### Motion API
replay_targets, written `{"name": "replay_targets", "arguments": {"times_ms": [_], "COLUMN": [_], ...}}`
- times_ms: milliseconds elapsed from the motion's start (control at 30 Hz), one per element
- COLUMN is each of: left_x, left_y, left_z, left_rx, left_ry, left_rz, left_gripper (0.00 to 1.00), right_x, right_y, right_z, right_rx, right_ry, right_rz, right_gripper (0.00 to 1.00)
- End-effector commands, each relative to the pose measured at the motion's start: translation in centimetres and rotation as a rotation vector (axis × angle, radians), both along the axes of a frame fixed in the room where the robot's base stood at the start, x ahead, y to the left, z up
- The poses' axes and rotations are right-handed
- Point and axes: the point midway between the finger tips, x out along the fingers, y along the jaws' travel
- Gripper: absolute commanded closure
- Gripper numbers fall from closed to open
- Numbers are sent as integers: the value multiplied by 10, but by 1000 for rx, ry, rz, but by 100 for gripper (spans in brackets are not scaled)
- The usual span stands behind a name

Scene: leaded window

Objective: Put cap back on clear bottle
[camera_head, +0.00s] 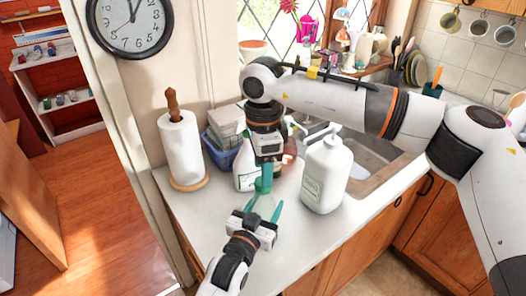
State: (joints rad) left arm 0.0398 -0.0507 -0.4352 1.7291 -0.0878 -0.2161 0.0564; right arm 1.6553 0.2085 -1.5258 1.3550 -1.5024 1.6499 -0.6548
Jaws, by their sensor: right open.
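My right gripper (268,178) comes in from the right and points down over the counter, its teal fingers open. Just below it is a small pale green, see-through shape, which looks like the clear bottle (262,203); it is partly hidden by the grippers. I cannot make out the cap apart from the teal fingers. My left gripper (262,213) reaches up from the bottom of the picture, its teal fingers at the clear bottle's lower part. Whether they grip it or only stand around it, I cannot tell.
A large white pump bottle (325,174) stands close on the right, with a white spray bottle (245,168) behind. A paper towel roll (181,148) and blue basket (218,152) stand left. The sink (369,158) is at right. The front counter (208,232) is clear.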

Motion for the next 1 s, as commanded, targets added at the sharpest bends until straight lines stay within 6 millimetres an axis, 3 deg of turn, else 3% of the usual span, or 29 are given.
{"name": "replay_targets", "arguments": {"times_ms": [233,600,867,1000], "left_x": [0,0,0,0], "left_y": [0,0,0,0], "left_z": [0,0,0,0], "left_rx": [0,0,0,0], "left_ry": [0,0,1,1], "left_rz": [0,0,0,0], "left_gripper": [100,100,100,100], "right_x": [0,0,0,0], "right_y": [0,0,0,0], "right_z": [-28,-33,-32,-32], "right_rx": [0,0,0,0], "right_ry": [1,0,0,0], "right_rz": [0,0,0,-2], "right_gripper": [47,47,89,93]}}
